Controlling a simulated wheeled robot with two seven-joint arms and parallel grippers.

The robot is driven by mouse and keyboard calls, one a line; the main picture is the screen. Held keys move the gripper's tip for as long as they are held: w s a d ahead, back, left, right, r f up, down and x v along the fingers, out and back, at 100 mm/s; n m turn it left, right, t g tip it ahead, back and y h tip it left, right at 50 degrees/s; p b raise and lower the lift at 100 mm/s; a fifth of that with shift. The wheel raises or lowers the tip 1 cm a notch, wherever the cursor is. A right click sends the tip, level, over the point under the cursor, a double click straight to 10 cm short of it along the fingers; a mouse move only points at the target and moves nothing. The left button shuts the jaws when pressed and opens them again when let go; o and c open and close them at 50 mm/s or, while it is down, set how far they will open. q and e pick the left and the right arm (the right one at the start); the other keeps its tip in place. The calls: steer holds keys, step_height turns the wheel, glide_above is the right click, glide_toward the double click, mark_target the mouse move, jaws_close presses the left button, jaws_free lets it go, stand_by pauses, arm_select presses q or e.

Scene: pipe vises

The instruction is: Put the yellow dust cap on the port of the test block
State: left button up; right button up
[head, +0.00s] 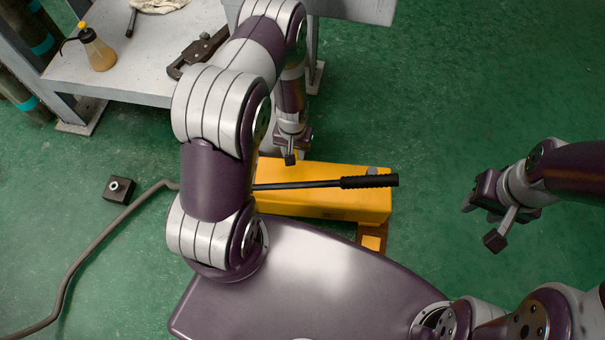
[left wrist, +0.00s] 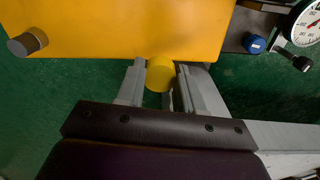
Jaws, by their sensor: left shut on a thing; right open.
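My left gripper (head: 290,154) is beside the far edge of the yellow pump body. In the left wrist view it is shut on the yellow dust cap (left wrist: 160,75), a short round piece between the two fingers. The cap cannot be made out in the head view. A small dark block with a light round port, which looks like the test block (head: 122,195), sits on the green floor at the left, well apart from the left gripper. My right gripper (head: 480,222) is open and empty over the floor at the right.
The yellow pump (head: 330,203) with a long black-gripped handle (head: 369,181) stands in the middle. A hose (head: 88,250) curves across the floor near the block. A gauge (left wrist: 307,24) shows in the wrist view.

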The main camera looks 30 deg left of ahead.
mark_target(294, 172)
arm_select(q)
step_height(294, 172, down, 10)
steer(key=b, duration=0.5)
steer(key=shift+s+r, duration=0.1)
steer(key=shift+r, duration=0.25)
steer(key=o, duration=1)
